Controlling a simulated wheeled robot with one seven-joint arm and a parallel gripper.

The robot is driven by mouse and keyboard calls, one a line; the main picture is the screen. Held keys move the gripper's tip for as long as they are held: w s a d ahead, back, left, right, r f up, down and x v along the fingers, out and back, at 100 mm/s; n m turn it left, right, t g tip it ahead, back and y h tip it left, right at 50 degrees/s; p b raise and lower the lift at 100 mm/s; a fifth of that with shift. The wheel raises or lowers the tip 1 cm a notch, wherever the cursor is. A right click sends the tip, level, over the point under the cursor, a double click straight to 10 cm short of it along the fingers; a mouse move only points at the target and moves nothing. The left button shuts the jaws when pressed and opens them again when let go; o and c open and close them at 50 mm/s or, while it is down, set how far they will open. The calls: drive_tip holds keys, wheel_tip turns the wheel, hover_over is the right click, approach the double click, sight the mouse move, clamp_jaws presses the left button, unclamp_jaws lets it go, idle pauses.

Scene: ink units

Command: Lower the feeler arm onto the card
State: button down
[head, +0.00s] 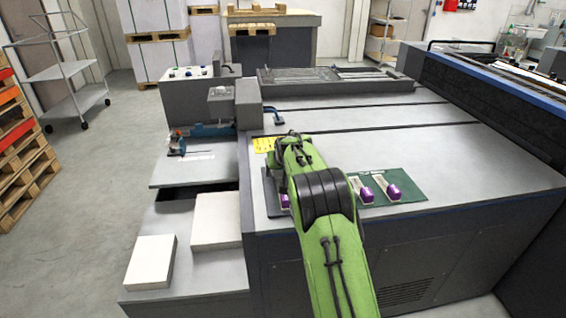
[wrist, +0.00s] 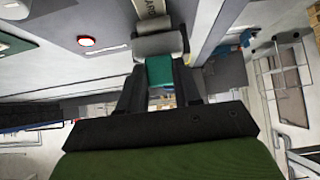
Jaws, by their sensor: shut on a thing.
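In the wrist view my gripper (wrist: 159,78) is shut on a small teal block (wrist: 159,70). A grey rounded piece (wrist: 158,45) sits right beyond the block, and a pale lettered strip (wrist: 150,8) lies past it. I cannot tell whether the teal block belongs to the feeler arm. In the head view my green arm reaches over the grey machine top and hides my fingers and what they hold. A yellow printed card (head: 264,145) lies on the machine top just left of the arm's end. I cannot tell whether it is the task's card.
A green mat (head: 408,182) with purple-ended pieces (head: 366,194) lies right of my arm. A small blue lever (head: 275,116) stands behind it. White stacks (head: 150,262) sit at lower left. A raised dark machine section (head: 480,100) bounds the right. Bare machine top lies between.

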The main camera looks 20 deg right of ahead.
drive_tip(key=shift+s+f, duration=0.25)
drive_tip(key=shift+f, duration=0.3)
drive_tip(key=shift+s+f, duration=0.25)
drive_tip(key=shift+f, duration=0.25)
drive_tip(key=shift+a, duration=0.1)
drive_tip(key=c, duration=0.8)
unclamp_jaws()
drive_tip(key=shift+r, duration=0.1)
drive_tip(key=shift+o, duration=0.2)
drive_tip(key=shift+r, duration=0.15)
drive_tip(key=shift+s+r, duration=0.15)
drive_tip(key=shift+r, duration=0.1)
drive_tip(key=p+v, duration=0.2)
drive_tip(key=v, duration=1.3)
